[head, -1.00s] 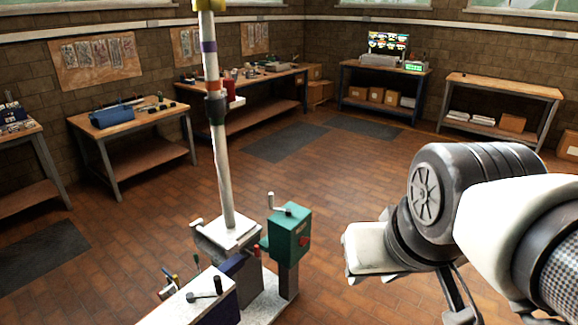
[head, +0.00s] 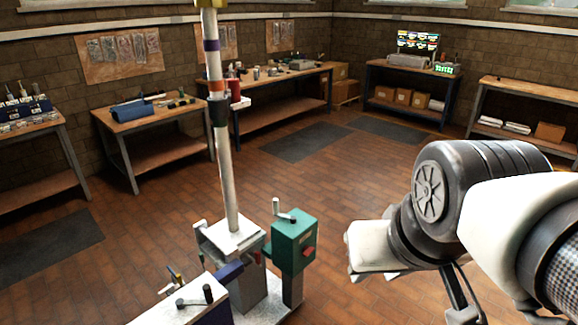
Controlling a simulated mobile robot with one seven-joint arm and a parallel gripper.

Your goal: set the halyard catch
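The pale mast (head: 228,170) stands upright on a white-topped flange block (head: 233,238) in the head view. It carries purple, orange and dark bands and a red cylinder on a small white ledge (head: 236,92). A green box (head: 294,240) with a crank on top and a red knob (head: 309,252) stands right of the mast foot. A white block with a dark-knobbed lever (head: 194,298) is in front. I cannot tell which part is the halyard catch. My gripper (head: 374,248) is right of the green box, apart from it; its fingers cannot be made out.
Workbenches line the walls, with a blue toolbox (head: 133,110) on one and a lit screen (head: 417,42) on another. Dark mats (head: 305,142) lie on the brick floor. The floor between the mast stand and the benches is clear. My arm fills the lower right.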

